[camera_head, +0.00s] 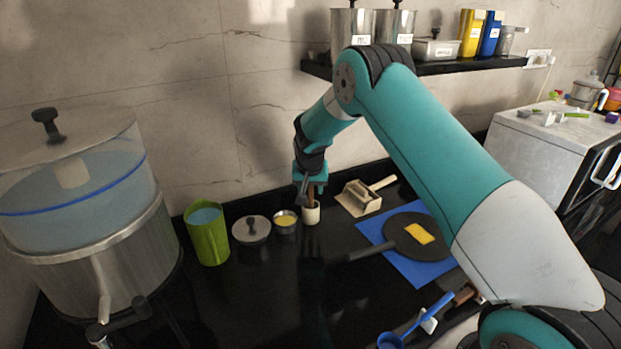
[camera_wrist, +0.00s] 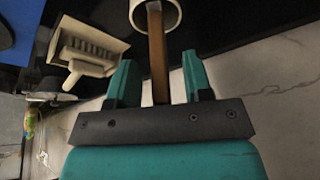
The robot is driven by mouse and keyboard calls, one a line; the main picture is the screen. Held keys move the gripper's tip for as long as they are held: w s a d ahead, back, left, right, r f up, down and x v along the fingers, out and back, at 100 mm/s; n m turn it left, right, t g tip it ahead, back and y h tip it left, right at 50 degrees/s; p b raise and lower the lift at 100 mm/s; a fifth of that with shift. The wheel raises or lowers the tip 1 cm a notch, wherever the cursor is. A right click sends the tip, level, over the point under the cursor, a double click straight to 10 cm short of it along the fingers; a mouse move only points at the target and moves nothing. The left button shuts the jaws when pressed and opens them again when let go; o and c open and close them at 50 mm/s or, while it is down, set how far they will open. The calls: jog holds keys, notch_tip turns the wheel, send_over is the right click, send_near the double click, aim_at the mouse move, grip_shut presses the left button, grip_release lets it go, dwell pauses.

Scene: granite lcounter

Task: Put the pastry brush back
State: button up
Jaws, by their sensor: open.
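The pastry brush (camera_wrist: 157,60) shows as a brown wooden handle. Its lower end is inside a small cream cup (camera_wrist: 172,14), and its other end reaches back between my gripper's fingers. In the head view the handle (camera_head: 311,192) stands up out of the cup (camera_head: 311,213) on the black counter. My gripper (camera_wrist: 155,75) is open, with one teal finger on each side of the handle and gaps between. In the head view my gripper (camera_head: 309,190) is just above the cup. The brush's bristles are hidden.
Left of the cup are a small bowl of yellow stuff (camera_head: 286,222), a lidded pot (camera_head: 252,230) and a green tumbler (camera_head: 208,234). A shelf (camera_head: 455,67) hangs above.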

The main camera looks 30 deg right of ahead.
jog(key=b+v, duration=0.4)
jog(key=v, duration=1.3)
jog(key=s+a+r+n+g+y, duration=0.15)
jog(key=s+a+n, duration=0.25)
jog(key=s+a, duration=0.45)
jog(key=s+a+r+n+y, duration=0.25)
jog(key=s+a, duration=0.25)
jog(key=s, duration=0.6)
jog(key=s+a+n+g+y, duration=0.1)
jog(key=s+a+n, duration=0.1)
jog(key=s, duration=0.7)
jog(key=s+a+n+g+y, duration=0.1)
jog(key=s+n, duration=0.3)
jog(key=s, duration=0.5)
jog(key=shift+s+a+f, duration=0.3)
jog(key=shift+a+f, duration=0.05)
jog(key=shift+a, duration=0.55)
jog(key=shift+n+g, duration=0.25)
